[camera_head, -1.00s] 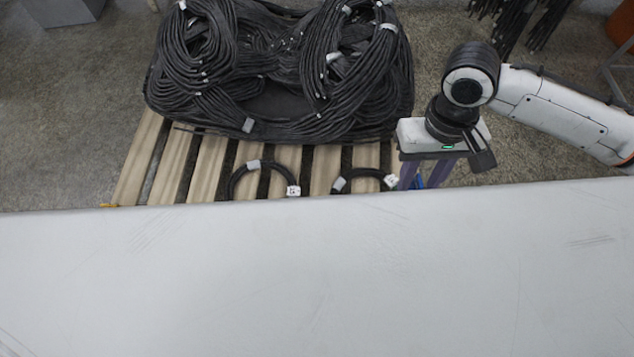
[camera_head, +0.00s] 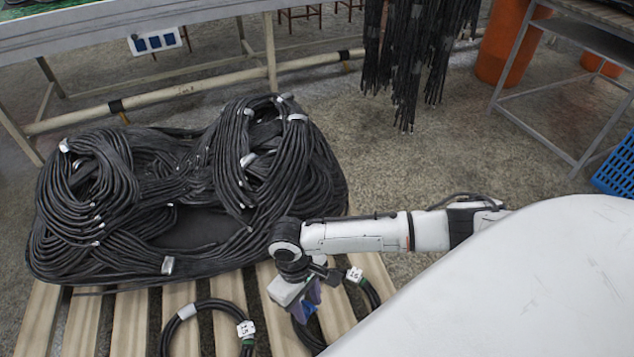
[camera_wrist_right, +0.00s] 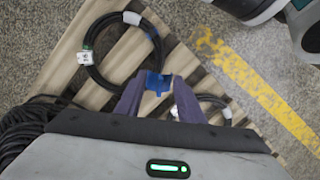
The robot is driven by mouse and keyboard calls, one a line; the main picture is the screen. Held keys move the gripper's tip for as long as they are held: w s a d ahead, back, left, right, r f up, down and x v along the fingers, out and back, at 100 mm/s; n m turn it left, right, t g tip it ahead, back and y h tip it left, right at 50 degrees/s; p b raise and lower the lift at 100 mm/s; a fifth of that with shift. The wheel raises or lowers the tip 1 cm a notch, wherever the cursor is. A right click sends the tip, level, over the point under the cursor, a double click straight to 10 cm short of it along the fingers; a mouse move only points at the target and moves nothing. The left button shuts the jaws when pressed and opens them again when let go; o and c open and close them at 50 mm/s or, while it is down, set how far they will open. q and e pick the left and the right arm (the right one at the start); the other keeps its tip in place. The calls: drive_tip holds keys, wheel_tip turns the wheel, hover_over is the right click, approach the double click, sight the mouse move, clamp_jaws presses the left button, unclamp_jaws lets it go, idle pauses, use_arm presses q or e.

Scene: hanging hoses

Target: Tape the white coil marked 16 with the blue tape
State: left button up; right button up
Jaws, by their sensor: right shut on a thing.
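The coil marked 16 (camera_head: 373,295) is a black cable ring with a white tag, lying on the wooden pallet at right. In the right wrist view the same ring (camera_wrist_right: 96,28) lies upper left; its tag appears to read 16, and a white band wraps it. My right gripper (camera_head: 304,313) points down just left of this ring in the head view. It is shut on the blue tape (camera_wrist_right: 157,83), which shows between the fingertips. The gap between tape and ring is hard to judge. My left gripper is not in view.
A second black coil (camera_head: 198,304), its tag apparently 15, lies left on the pallet (camera_head: 130,320). A large cable heap (camera_head: 130,195) sits behind. Hoses (camera_head: 410,60) hang at the back. A blue crate (camera_head: 617,165) stands far right. Floor right of the heap is clear.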

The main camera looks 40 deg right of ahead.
use_arm(q)
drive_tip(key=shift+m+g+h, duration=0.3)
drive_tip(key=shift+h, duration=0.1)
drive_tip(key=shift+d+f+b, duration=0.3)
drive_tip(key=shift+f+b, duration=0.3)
drive_tip(key=shift+b, duration=0.25)
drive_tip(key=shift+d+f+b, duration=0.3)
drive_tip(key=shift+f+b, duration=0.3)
drive_tip(key=shift+b, duration=0.25)
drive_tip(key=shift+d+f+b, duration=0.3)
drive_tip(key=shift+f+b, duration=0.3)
drive_tip(key=shift+b, duration=0.25)
use_arm(e)
wheel_tip(320, 180, down, 14)
drive_tip(key=s+n, duration=0.1)
drive_tip(key=s, duration=0.1)
drive_tip(key=shift+s+d+n, duration=0.35)
drive_tip(key=shift+d+n, duration=0.05)
use_arm(q)
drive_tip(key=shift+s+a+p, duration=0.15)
drive_tip(key=shift+p, duration=0.15)
use_arm(e)
drive_tip(key=shift+f, duration=0.45)
drive_tip(key=shift+f+b, duration=0.7)
drive_tip(key=shift+f, duration=0.8)
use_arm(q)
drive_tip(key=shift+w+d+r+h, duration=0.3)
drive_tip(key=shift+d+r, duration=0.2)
